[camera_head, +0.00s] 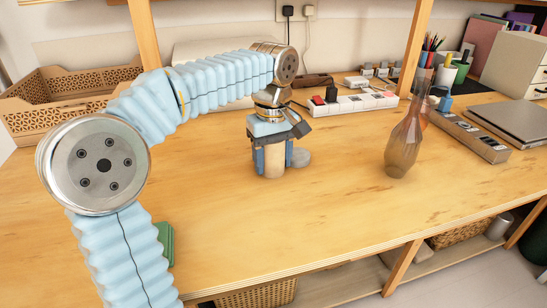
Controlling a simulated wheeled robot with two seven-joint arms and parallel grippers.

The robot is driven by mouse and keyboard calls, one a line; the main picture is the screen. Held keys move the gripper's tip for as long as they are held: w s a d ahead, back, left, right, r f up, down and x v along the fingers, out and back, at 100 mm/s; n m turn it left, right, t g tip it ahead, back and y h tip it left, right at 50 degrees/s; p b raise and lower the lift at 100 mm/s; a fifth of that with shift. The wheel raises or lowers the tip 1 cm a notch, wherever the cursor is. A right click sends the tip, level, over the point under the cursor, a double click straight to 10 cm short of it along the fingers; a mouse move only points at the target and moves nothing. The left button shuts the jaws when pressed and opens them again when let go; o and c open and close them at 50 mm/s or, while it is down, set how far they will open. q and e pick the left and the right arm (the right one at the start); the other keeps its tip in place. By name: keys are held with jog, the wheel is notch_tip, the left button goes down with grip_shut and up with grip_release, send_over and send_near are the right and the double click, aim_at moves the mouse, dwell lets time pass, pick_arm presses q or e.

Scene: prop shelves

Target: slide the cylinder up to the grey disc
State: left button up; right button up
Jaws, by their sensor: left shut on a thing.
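The pale wooden cylinder (271,160) stands upright on the wooden table in the middle of the camera_head view. My left gripper (271,157) comes down from above and is shut on it, with a finger on either side. The top of the cylinder is hidden by the gripper. A grey rounded thing (301,158), which looks like the grey disc, lies on the table just right of the gripper and is partly hidden behind it. I cannot tell whether the cylinder touches it. My right gripper is not in view.
A brown glass vase (404,145) stands to the right. A white power strip (352,103) lies behind. A wooden crate (70,95) stands at the back left. A green thing (166,243) is partly behind my left arm. The table's front middle is clear.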

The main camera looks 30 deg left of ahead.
pick_arm(q)
jog(key=o, duration=1.5)
notch_tip(320, 180, up, 11)
jog(key=shift+f, duration=0.15)
jog(key=shift+r, duration=0.7)
